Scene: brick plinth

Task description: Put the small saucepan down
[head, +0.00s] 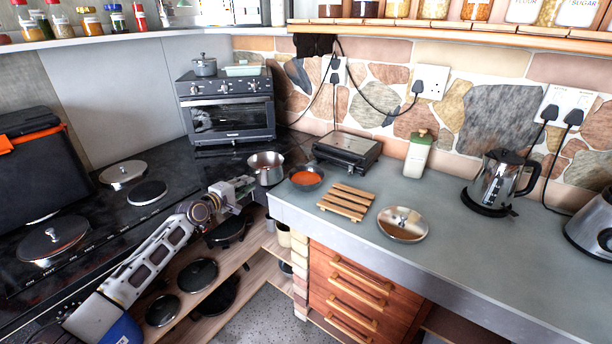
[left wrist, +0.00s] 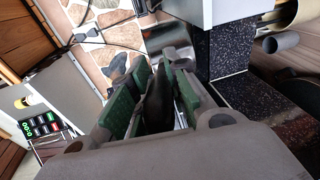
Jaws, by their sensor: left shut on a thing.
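The small saucepan (head: 266,167) is steel and open-topped, and shows in the head view at the corner between the stove top and the grey counter. My left gripper (head: 243,187) is at its near left side, on the handle. In the left wrist view the green-padded fingers (left wrist: 153,105) are closed on a dark handle (left wrist: 155,100). The pan looks roughly level; I cannot tell whether its base touches the surface. My right gripper is not in view.
A small dark pan with orange contents (head: 306,178) is just right of the saucepan. A slatted wooden trivet (head: 346,201) and a steel lid (head: 402,224) lie on the counter (head: 480,258). A black grill (head: 347,151) and toaster oven (head: 228,108) stand behind. Clear counter lies right of the lid.

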